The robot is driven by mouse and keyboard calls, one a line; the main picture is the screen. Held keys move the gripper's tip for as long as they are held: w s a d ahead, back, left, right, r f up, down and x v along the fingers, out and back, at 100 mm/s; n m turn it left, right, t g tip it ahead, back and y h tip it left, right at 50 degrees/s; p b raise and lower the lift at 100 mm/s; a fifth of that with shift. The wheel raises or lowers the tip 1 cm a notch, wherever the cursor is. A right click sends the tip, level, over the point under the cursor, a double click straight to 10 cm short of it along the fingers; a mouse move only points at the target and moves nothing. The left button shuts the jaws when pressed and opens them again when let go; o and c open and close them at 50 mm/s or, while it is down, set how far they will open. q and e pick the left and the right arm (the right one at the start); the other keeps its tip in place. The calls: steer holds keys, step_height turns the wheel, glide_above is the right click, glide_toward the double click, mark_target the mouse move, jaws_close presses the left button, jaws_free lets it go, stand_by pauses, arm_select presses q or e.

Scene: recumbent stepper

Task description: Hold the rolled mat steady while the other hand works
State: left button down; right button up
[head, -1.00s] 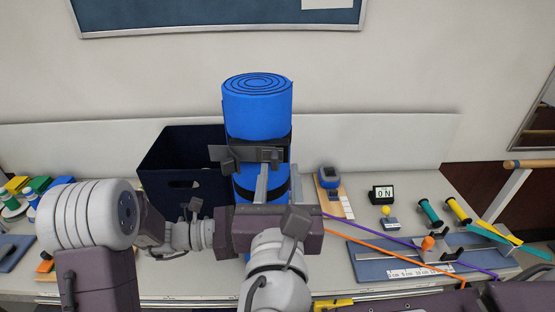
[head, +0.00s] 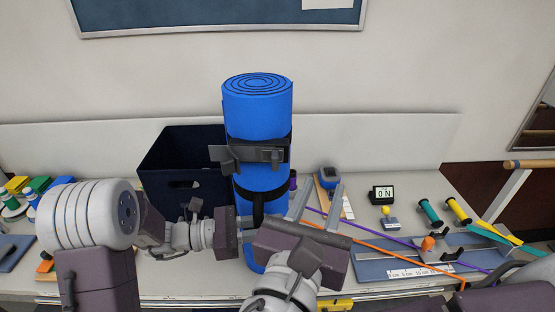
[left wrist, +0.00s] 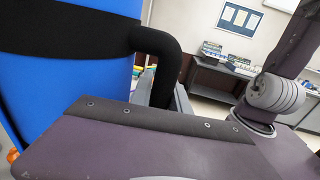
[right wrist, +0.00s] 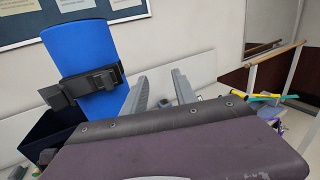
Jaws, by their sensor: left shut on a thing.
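The blue rolled mat (head: 257,110) stands upright at the middle of the table. An upper black strap with a dark buckle (head: 258,154) circles it, and a lower black band carries a hanging loop (head: 259,207). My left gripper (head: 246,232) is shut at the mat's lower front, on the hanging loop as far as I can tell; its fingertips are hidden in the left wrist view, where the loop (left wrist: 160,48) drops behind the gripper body. My right gripper (head: 317,204) is open and empty, right of the mat and apart from it. Its fingers also show in the right wrist view (right wrist: 160,92).
A dark open bin (head: 185,165) stands left of the mat. To the right are a blue device (head: 328,177), a small display (head: 381,194), a blue board with a ruler (head: 400,262), and orange and purple cords. Weights and blocks lie at the far left.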

steer(key=d+f+m+g+h, duration=0.3)
steer(key=d+f+g, duration=0.4)
steer(key=d, duration=0.3)
steer(key=s+d+f+m+g+h, duration=0.1)
steer(key=d+f+m+g+h, duration=0.2)
steer(key=d+f+m+g, duration=0.3)
steer(key=d, duration=0.4)
steer(key=shift+s+f+g, duration=0.2)
steer(key=shift+f+g, duration=0.2)
arm_select(q)
steer(key=c, duration=1.2)
jaws_free()
steer(key=shift+o, duration=0.2)
steer(key=s+a, duration=0.1)
steer(key=a, duration=1.1)
steer(key=shift+s, duration=0.35)
